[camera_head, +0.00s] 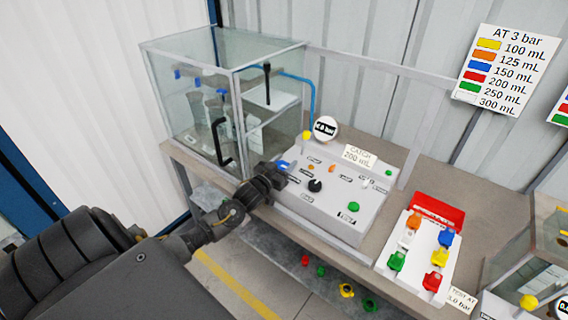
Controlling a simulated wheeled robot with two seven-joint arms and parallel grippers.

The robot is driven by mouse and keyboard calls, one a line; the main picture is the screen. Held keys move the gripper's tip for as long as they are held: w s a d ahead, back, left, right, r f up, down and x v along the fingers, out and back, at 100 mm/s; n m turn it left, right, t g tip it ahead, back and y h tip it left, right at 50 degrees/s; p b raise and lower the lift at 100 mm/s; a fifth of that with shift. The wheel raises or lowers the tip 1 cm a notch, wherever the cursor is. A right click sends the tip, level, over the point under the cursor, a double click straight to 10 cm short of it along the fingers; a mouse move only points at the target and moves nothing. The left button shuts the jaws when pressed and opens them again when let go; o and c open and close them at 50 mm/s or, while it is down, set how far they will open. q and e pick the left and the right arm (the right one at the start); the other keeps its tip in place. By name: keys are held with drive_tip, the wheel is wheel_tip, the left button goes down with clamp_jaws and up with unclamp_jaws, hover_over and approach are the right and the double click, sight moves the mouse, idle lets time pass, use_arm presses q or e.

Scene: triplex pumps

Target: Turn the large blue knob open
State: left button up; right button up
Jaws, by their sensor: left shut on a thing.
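The large blue knob (283,165) sits at the left end of the grey-white control panel (320,207). Only a small part of it shows past my gripper. My left gripper (275,172) reaches in from the lower left and is shut on the blue knob. The knob's turn angle cannot be read, as the fingers cover most of it. My right gripper is not in view.
A glass cabinet (190,110) with a black handle stands just behind and left of the gripper. A tray (408,262) of coloured nozzles lies right.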

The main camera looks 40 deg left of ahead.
use_arm(q)
drive_tip(key=shift+d+m+h, duration=0.1)
drive_tip(key=shift+m+h, duration=0.4)
drive_tip(key=shift+h, duration=0.3)
drive_tip(key=o, duration=1)
drive_tip(key=s+b, duration=0.2)
drive_tip(key=s, duration=0.8)
drive_tip(key=shift+s+b, duration=0.3)
drive_tip(key=shift+s, duration=0.1)
